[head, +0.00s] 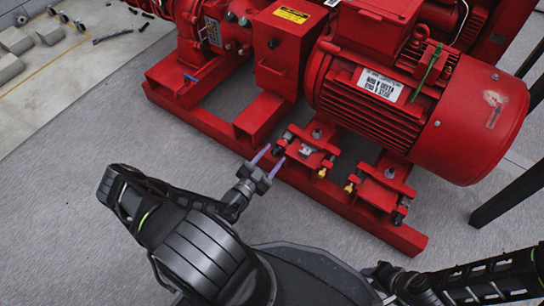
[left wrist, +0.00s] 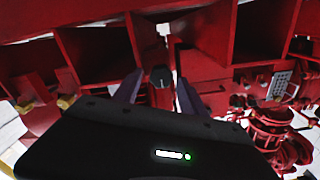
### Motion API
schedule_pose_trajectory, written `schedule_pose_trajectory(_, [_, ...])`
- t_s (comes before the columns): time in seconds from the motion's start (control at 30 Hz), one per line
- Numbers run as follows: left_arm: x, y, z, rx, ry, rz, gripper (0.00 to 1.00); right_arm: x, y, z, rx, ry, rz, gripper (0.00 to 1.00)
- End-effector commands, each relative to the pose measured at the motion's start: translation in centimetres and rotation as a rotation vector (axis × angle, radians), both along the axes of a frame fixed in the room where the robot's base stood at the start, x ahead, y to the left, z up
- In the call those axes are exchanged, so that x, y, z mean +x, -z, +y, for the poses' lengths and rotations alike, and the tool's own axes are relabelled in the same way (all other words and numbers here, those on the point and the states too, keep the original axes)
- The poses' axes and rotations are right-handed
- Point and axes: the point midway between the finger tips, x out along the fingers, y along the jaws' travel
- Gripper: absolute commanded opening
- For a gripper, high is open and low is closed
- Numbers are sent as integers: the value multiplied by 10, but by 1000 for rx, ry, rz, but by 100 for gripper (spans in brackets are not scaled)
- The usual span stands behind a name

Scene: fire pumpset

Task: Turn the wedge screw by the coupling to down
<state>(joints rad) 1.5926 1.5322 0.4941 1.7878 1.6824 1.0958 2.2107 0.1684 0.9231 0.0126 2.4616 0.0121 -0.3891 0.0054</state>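The red motor (head: 420,90) stands on a red base frame with small wedge mounts under its feet. The mount nearest the coupling guard (head: 285,45) has a dark screw end (head: 279,148) at its left edge. My left gripper (head: 276,153) is open, its two purple fingers pointing at that edge. In the left wrist view, a dark screw head (left wrist: 161,77) shows between the open fingers (left wrist: 160,92); I cannot tell whether they touch it. My right gripper (head: 380,272) is low in the head view, away from the mounts; its fingers are too unclear to read.
A second wedge mount (head: 382,190) with dark and brass-coloured screws sits to the right. The red base frame (head: 210,125) runs along the front of the pumpset. A black post (head: 505,195) stands at the right. The grey floor (head: 90,130) at left is clear.

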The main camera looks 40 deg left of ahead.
Motion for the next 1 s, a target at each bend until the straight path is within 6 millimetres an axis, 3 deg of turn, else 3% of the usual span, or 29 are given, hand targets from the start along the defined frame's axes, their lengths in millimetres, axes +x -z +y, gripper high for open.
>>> schedule_pose_trajectory(0.37, [-7,-1,1,2,0,1,51,0,-3,0,0,0,0,32])
schedule_pose_trajectory(0.8, [-70,-1,-1,1,-2,2,51,-4,-19,1,-4,-3,3,32])
schedule_pose_trajectory(1.0, [-78,0,-2,1,0,-1,51,-4,-20,1,-4,-3,2,32])
